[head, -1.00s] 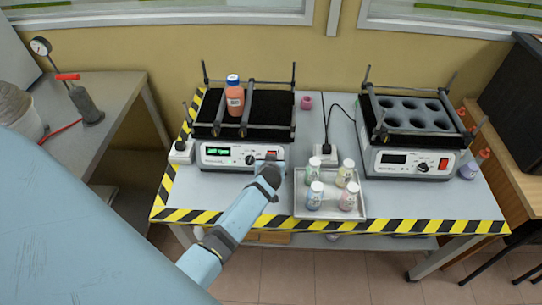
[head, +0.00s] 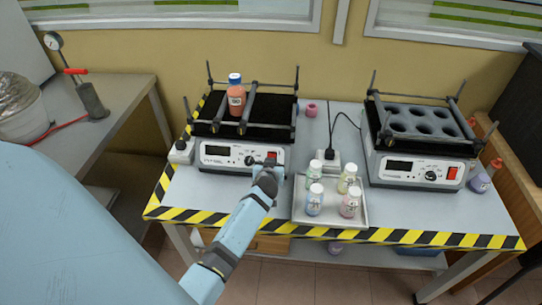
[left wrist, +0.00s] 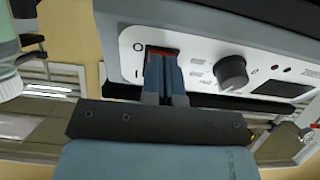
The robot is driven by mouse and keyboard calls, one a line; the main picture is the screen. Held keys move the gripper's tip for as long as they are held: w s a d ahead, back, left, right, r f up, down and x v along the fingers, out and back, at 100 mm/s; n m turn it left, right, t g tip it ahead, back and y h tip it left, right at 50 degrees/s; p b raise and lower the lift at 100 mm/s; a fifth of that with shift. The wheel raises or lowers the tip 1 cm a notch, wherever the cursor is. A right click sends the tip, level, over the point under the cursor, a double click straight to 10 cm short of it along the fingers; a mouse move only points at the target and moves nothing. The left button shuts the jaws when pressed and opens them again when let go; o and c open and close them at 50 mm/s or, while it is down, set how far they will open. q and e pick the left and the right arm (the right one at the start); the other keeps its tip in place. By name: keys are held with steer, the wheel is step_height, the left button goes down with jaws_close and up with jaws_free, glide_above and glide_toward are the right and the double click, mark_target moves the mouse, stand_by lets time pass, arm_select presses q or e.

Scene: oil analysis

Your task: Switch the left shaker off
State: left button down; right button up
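The left shaker (head: 240,157) stands at the back left of the table, its display (head: 217,150) dark. An orange bottle with a blue cap (head: 236,98) stands between the bars on its black platform. My left gripper (head: 268,162) is at the right end of its front panel. In the left wrist view the gripper's fingers (left wrist: 165,68) are shut together, with nothing between them, at the red power switch (left wrist: 163,51). They cover most of the switch; contact cannot be told for sure. The knob (left wrist: 231,73) is beside them. My right gripper is not in view.
A tray (head: 300,214) with several capped bottles sits close to the right of my left gripper. A second shaker (head: 420,168) with a dark display stands at the right. A power socket (head: 328,160) and a pink cap (head: 311,109) lie between the shakers.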

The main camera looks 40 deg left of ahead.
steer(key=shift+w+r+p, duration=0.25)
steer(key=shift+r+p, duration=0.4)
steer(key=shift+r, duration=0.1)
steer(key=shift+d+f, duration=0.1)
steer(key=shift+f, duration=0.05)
